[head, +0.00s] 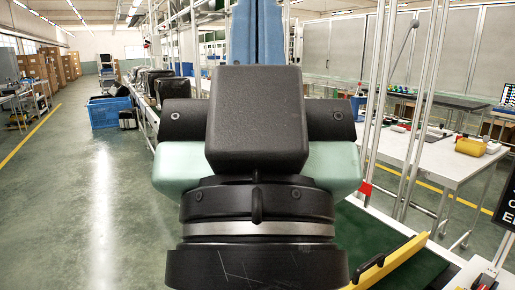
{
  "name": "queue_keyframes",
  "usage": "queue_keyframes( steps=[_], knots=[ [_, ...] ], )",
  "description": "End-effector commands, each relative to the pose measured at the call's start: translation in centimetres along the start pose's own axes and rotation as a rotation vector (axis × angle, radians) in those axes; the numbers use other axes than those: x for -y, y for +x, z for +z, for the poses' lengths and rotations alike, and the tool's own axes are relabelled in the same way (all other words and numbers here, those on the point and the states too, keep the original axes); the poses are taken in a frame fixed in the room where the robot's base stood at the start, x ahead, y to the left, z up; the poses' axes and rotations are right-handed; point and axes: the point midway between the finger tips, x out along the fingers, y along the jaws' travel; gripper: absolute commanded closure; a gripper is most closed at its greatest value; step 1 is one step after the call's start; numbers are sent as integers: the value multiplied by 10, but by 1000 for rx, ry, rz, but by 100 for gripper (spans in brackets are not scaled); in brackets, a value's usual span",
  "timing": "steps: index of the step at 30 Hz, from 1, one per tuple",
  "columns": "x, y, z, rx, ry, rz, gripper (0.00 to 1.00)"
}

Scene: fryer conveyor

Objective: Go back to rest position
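My gripper (257,35) fills the middle of the head view, seen from behind. A black wrist with a silver ring is at the bottom, and a black block and pale green sides are above it. Two blue fingers rise side by side past the top edge and look closed together. Their tips are out of frame, and nothing held is visible. The block and wrist hide what lies straight ahead.
A white worktable (440,155) with a yellow item (470,147) is at right, behind metal posts. A green surface with a yellow edge bar (392,262) is at lower right. A blue crate (108,113) stands at left. The left floor (95,200) is clear.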

Motion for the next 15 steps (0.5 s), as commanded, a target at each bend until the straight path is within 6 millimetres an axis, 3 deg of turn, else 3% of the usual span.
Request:
queue_keyframes(
  steps=[1,6,15],
  knots=[
    [0,24,-23,0,0,0,100],
    [0,62,-58,0,1,-1,100],
    [0,97,-91,0,1,-1,100]
  ],
)
